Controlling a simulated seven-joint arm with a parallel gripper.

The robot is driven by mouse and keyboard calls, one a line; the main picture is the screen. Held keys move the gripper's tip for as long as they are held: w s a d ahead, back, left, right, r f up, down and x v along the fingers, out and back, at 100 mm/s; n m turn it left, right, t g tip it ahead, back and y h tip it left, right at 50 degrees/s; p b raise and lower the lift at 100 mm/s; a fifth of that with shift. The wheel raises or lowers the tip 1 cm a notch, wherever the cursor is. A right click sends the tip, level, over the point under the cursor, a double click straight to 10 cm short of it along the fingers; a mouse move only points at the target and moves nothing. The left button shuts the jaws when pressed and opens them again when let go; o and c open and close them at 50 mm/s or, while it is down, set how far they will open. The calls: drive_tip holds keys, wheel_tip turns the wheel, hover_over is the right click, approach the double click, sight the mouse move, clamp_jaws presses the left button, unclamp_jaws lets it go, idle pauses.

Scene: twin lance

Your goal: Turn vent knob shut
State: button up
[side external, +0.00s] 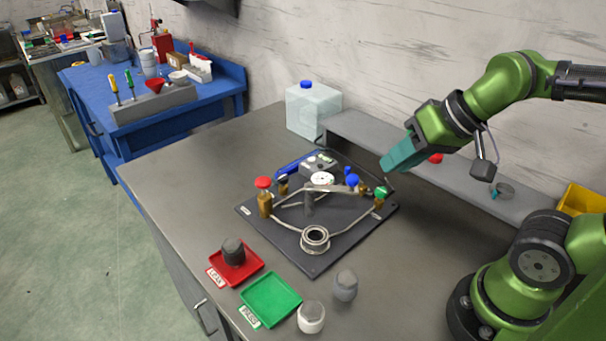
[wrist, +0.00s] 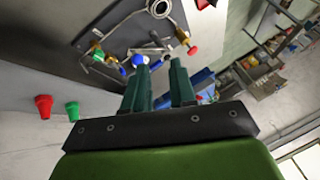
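A dark board (side external: 311,262) on the grey bench carries a pipe loop with a red knob (side external: 263,183), a blue knob (side external: 352,181) and a green knob (side external: 381,192) on brass valves. I cannot read which is the vent knob. The wrist view shows the red (wrist: 191,49), blue (wrist: 137,60) and green (wrist: 97,53) knobs beyond my fingers. My gripper (side external: 386,163), with teal fingers, is above and to the right of the board, apart from all knobs. In the wrist view its fingers (wrist: 158,66) stand apart with nothing between them.
A white gauge face (side external: 322,179) and a ring fitting (side external: 315,238) are on the board. A grey raised shelf (side external: 400,160) runs behind it. A jug (side external: 312,108) stands at the back. Red (side external: 257,275) and green (side external: 284,310) trays and small grey pieces are in front.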

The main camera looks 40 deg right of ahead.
drive_tip(key=o, duration=0.5)
drive_tip(key=w, duration=0.1)
drive_tip(key=w+d+g, duration=0.1)
drive_tip(key=w+f, duration=0.1)
drive_tip(key=shift+w+d+m+g, duration=0.2)
drive_tip(key=shift+d+m+g, duration=0.1)
drive_tip(key=shift+g, duration=0.1)
drive_tip(key=shift+o, duration=0.2)
drive_tip(key=w+d+g, duration=0.1)
drive_tip(key=w+d, duration=0.1)
drive_tip(key=w+d+f+m+g, duration=0.1)
drive_tip(key=w+d, duration=0.1)
drive_tip(key=shift+f+h, duration=0.15)
drive_tip(key=shift+h, duration=0.15)
drive_tip(key=m+g+h, duration=0.2)
drive_tip(key=m+g, duration=0.1)
hover_over(381, 190)
wheel_tip(381, 190, down, 16)
drive_tip(key=shift+f, duration=0.1)
drive_tip(key=shift+c, duration=0.2)
drive_tip(key=c, duration=1)
